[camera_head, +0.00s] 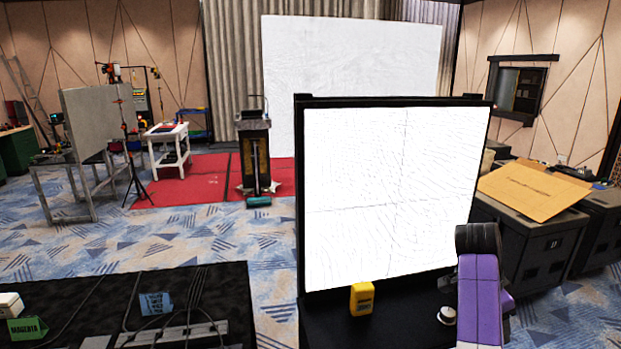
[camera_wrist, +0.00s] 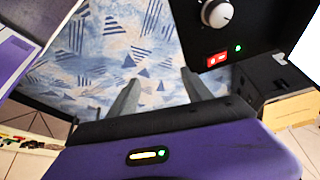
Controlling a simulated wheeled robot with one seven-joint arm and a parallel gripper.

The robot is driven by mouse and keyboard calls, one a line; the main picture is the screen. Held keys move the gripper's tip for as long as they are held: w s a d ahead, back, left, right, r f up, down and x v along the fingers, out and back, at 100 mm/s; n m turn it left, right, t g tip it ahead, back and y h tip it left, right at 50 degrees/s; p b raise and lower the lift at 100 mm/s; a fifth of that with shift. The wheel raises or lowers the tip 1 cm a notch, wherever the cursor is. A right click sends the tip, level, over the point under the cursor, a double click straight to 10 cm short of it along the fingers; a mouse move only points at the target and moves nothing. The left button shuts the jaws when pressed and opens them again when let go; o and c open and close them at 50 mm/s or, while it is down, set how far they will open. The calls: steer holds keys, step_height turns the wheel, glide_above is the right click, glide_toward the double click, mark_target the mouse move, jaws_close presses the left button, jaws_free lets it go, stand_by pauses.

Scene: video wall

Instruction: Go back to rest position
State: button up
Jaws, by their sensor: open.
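My gripper (camera_wrist: 160,77) shows in the wrist view with its two grey fingers apart and nothing between them. Patterned blue carpet lies behind the fingers. In the head view my purple arm rises at the lower right, in front of the right edge of a large white panel (camera_head: 390,190) with a black frame. My gripper's fingers cannot be made out in that view.
A black surface below the panel holds a yellow device (camera_head: 361,299) and a white knob (camera_head: 447,315). The knob also shows in the wrist view (camera_wrist: 217,13), near a red switch (camera_wrist: 217,60). Dark cabinets with a cardboard sheet (camera_head: 532,190) stand right.

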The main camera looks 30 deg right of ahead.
steer(key=w+d+r+n+t+h, duration=0.3)
steer(key=w+r+n+t+h, duration=0.15)
steer(key=w+n+t, duration=0.3)
steer(key=s+a+f+n+t+y+b, duration=0.1)
steer(key=a+f+n+t, duration=0.15)
steer(key=a, duration=0.45)
steer(key=s+a+f+n+t+b, duration=0.1)
steer(key=s+a+n+t, duration=0.2)
steer(key=a, duration=0.4)
steer(key=a+f+n+t+y, duration=0.1)
steer(key=a+f+n+t, duration=0.2)
steer(key=a, duration=0.4)
steer(key=s+a+r+n+t+y+b, duration=0.1)
steer(key=s+a+n+t+y+b, duration=0.3)
steer(key=s+a, duration=1.3)
steer(key=s+a+f+n+g+y, duration=0.1)
steer(key=s+a, duration=0.1)
steer(key=s, duration=0.4)
steer(key=s+a+f+n+g+y, duration=0.1)
steer(key=s+a+f+g+y, duration=0.1)
steer(key=s, duration=0.4)
steer(key=shift+s+a+f+g, duration=0.3)
steer(key=shift+s+a, duration=0.1)
steer(key=shift+a, duration=0.45)
